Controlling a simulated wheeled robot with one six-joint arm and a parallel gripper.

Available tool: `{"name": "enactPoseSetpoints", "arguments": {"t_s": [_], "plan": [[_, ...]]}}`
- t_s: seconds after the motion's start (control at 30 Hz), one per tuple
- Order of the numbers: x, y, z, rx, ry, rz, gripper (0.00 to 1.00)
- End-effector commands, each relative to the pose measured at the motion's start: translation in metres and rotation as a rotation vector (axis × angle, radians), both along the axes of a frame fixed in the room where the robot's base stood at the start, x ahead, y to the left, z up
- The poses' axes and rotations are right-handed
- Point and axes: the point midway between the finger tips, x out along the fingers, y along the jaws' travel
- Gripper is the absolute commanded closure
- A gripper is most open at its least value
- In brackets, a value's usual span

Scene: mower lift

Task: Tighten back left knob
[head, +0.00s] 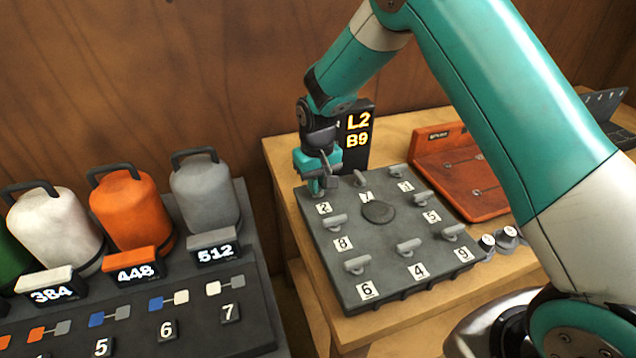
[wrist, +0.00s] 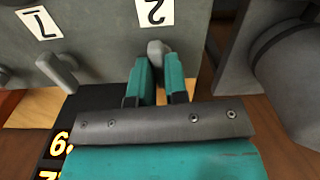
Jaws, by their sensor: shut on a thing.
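A dark grey plate (head: 390,285) with several grey lever knobs and numbered labels lies on the wooden table. My gripper (head: 318,186) is over its back left corner, beside the label 2 (head: 324,208). In the wrist view the two teal fingers (wrist: 160,66) are shut on the back left knob (wrist: 157,47), a grey lever next to the label 2 (wrist: 152,11). Most of this knob is hidden by the fingers in the head view. The neighbouring knob (wrist: 57,72) by label 7 (wrist: 39,23) is free of the gripper.
A black display (head: 357,137) reading L2 B9 stands just behind the plate, close to my gripper. An orange tray (head: 465,180) is to the right. White, orange and grey canisters (head: 205,192) stand on a dark rack at the left. A round disc (head: 378,212) sits on the plate.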

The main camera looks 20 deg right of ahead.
Motion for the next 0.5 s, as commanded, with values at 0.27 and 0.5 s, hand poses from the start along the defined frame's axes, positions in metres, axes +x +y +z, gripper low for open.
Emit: {"name": "enactPoseSetpoints", "arguments": {"t_s": [0.27,0.5], "plan": [[0.0011,-0.0001,0.0016,0.0,-0.004,-0.094,1.0],[0.0012,-0.0001,0.0018,0.0,-0.004,-0.115,1.0]]}}
